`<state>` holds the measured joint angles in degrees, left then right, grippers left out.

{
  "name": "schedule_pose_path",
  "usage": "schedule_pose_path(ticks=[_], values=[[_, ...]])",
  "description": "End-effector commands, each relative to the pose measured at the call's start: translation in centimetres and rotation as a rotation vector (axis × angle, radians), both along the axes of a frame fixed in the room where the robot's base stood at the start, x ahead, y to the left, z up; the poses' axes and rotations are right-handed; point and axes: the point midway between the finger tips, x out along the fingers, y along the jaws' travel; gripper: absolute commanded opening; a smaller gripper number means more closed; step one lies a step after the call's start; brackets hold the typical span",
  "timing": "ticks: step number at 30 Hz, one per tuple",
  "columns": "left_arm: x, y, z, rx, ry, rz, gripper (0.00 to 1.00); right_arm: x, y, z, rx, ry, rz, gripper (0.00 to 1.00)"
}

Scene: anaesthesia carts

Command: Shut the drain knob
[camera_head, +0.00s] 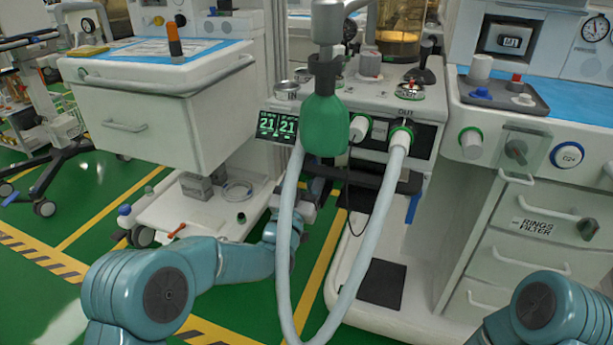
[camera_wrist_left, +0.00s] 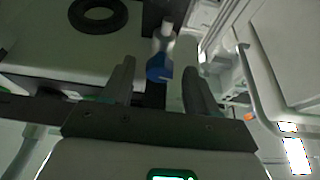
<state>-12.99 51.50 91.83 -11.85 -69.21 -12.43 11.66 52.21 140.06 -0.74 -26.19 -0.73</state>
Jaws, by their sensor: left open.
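A blue knob (camera_wrist_left: 159,67) on a pale stem, probably the drain knob, shows in the left wrist view. It lies between the two fingers of my left gripper (camera_wrist_left: 158,78), which are apart, with space on both sides. I cannot tell how deep it sits between them. In the head view my left gripper (camera_head: 318,187) reaches under the front of the middle machine, behind the green bag and the pale hose. Its fingertips and the knob are hidden there. My right gripper is out of view; only part of my right arm shows at the lower right.
The green bag (camera_head: 325,125) and a looped pale hose (camera_head: 285,250) hang in front of my left wrist. A white cart (camera_head: 165,115) stands to the left. A drawer unit (camera_head: 525,250) stands to the right. A black ring (camera_wrist_left: 98,14) is near the knob.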

Motion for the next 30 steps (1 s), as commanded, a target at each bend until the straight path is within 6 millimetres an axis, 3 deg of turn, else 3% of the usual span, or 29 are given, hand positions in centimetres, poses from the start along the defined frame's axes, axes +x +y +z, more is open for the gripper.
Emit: schedule_pose_path(ticks=[8, 13, 14, 18, 25, 30], values=[[0.16, -0.04, 0.06, 0.0, 0.001, 0.0, 0.59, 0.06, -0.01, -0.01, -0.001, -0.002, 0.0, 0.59], [0.15, -0.03, 0.04, 0.0, 0.001, 0.0, 0.07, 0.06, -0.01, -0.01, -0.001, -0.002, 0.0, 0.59], [0.15, -0.02, 0.03, 0.0, 0.001, 0.0, 0.03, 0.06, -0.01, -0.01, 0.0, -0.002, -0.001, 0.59], [0.18, 0.1, 0.05, 0.033, -0.011, 0.002, 0.03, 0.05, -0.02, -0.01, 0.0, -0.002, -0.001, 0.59], [0.3, 0.45, 0.11, 0.313, -0.102, 0.002, 0.03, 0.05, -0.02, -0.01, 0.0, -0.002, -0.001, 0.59], [0.27, 0.36, 0.09, 0.358, -0.116, 0.0, 0.03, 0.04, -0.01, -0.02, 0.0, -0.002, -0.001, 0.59]])
